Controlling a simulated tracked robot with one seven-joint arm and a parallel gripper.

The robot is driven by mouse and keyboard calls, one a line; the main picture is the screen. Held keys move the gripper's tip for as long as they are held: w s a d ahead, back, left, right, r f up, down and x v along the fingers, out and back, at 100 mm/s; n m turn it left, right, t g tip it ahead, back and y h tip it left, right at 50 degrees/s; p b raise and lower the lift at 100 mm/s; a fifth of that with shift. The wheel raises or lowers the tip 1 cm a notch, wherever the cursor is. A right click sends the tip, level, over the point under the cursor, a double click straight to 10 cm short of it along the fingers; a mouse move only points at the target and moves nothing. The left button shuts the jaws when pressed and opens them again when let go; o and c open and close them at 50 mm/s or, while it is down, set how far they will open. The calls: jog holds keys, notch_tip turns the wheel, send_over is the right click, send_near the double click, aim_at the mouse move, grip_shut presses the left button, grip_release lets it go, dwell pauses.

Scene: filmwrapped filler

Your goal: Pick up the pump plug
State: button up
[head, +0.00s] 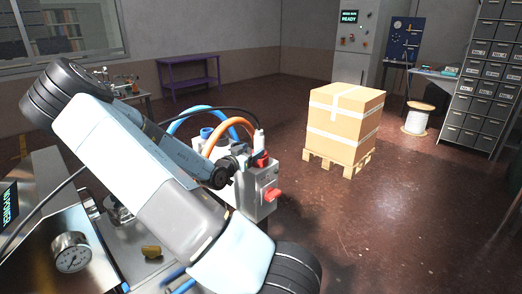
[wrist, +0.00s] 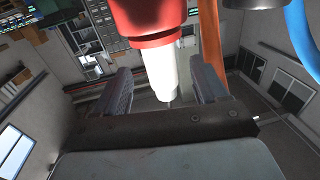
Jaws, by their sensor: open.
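The pump plug looks to be the white plug (head: 259,141) with a black cable, upright in a red socket (head: 261,159) on a grey box (head: 262,195) in the head view. In the wrist view the white plug (wrist: 164,72) hangs down from a red part (wrist: 150,20) at the top of the picture. My gripper (wrist: 162,72) is open, with one finger on each side of the white plug. A gap shows on both sides. In the head view my gripper (head: 238,158) is beside the plug, partly hidden by my arm.
An orange hose (head: 222,124) and a blue hose (head: 185,117) curve close to the box. A pressure gauge (head: 71,252) sits on the metal bench at lower left. A wrapped carton (head: 335,120) on a pallet (head: 337,164) stands to the right, with open floor around it.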

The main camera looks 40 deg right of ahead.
aim_at(256, 147)
jog(key=shift+x, duration=2.8)
jog(key=shift+a, duration=0.1)
jog(key=c, duration=1.2)
